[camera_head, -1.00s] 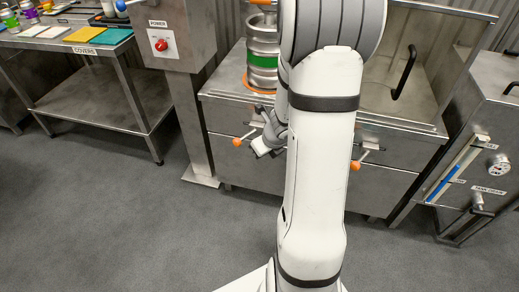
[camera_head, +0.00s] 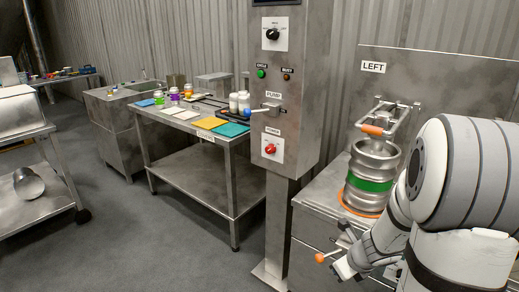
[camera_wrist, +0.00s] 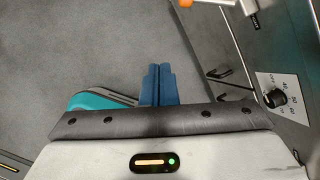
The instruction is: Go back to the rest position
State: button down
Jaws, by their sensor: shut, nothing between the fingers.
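My gripper (camera_wrist: 158,85) shows in the wrist view as two blue fingers pressed together, with nothing between them, above grey floor. In the head view my gripper (camera_head: 345,268) is low at the right, partly hidden by the arm, in front of the steel cabinet (camera_head: 318,210) and near an orange-tipped handle (camera_head: 325,257). It appears clear of the keg (camera_head: 371,172), a steel keg with a green band that stands upright on the cabinet under a clamp (camera_head: 388,122) with an orange grip.
A control post (camera_head: 288,100) with a red power knob (camera_head: 270,149) stands left of the keg. A steel table (camera_head: 233,145) holds coloured covers and bottles. A cart (camera_head: 40,150) is at the far left. The floor (camera_head: 150,250) between is clear. A panel with a black knob (camera_wrist: 274,97) is right in the wrist view.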

jog(key=s+a+r+n+y+p, duration=0.1)
jog(key=a+r+n+p, duration=0.15)
jog(key=r+n, duration=0.3)
jog(key=s+a+r+n+p, duration=0.1)
jog(key=a+r+n+p, duration=0.1)
jog(key=a+r+n, duration=0.35)
jog(key=s+a+r+n+g+h+p, duration=0.1)
jog(key=s+r+n+p, duration=0.4)
jog(key=r+n, duration=0.5)
jog(key=s+a+r+n+g+h+p, duration=0.1)
jog(key=s+a+r+n+p, duration=0.1)
jog(key=s+r+n+p, duration=0.3)
jog(key=s+r+n, duration=0.3)
jog(key=r+n, duration=0.1)
jog(key=shift+s+a+r+n+g, duration=0.15)
jog(key=shift+r+n+g, duration=0.15)
jog(key=shift+r+n, duration=0.1)
jog(key=c, duration=2.1)
grip_release()
